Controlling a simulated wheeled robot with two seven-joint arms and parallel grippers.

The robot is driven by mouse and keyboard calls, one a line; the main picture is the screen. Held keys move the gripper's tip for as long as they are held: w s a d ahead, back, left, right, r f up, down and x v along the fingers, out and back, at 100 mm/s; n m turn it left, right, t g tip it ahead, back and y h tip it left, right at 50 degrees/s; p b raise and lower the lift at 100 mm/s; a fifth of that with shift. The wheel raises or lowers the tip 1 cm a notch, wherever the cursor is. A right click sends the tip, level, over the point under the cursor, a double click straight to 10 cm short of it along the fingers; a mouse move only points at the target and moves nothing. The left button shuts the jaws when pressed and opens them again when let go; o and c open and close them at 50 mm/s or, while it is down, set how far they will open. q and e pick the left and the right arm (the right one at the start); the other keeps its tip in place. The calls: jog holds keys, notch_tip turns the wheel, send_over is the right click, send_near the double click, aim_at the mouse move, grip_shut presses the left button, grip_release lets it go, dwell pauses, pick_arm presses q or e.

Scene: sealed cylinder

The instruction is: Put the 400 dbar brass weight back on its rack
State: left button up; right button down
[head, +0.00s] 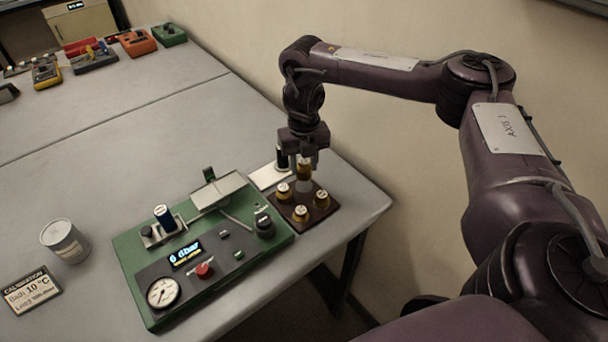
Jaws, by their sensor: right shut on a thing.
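My right gripper (304,157) points straight down at the right end of the bench. It is shut on a brass weight (304,172), which it holds upright over the far part of the rack. The label on this weight cannot be read. The rack (315,219) is a dark brown square board. Three other brass weights stand on it: one at the left (283,191), one at the right (322,198) and one at the near side (300,214). Whether the held weight touches the rack is hard to tell. My left gripper is not in view.
A green tester (152,315) with a "0 dbar" display (187,254) stands left of the rack. A pale plate (265,180) lies behind it. A grey can (66,242) and calibration card (32,290) are at left. The bench's right edge (388,205) is close to the rack.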

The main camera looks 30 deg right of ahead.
aim_at(304, 172)
notch_tip(304, 172, down, 3)
jog(key=shift+f+p, duration=0.1)
jog(key=shift+p, duration=0.2)
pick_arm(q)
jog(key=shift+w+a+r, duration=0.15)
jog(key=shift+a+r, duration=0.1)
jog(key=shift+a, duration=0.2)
pick_arm(e)
jog(key=shift+f, duration=0.15)
jog(key=shift+f, duration=0.1)
jog(key=c, duration=0.9)
grip_release()
jog(key=shift+s, duration=0.1)
jog(key=shift+c, duration=0.2)
jog(key=shift+r, duration=0.2)
jog(key=shift+r+b, duration=0.3)
jog(key=shift+r, duration=0.1)
pick_arm(q)
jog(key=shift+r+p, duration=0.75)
jog(key=shift+p, duration=0.25)
pick_arm(e)
notch_tip(304, 172, up, 11)
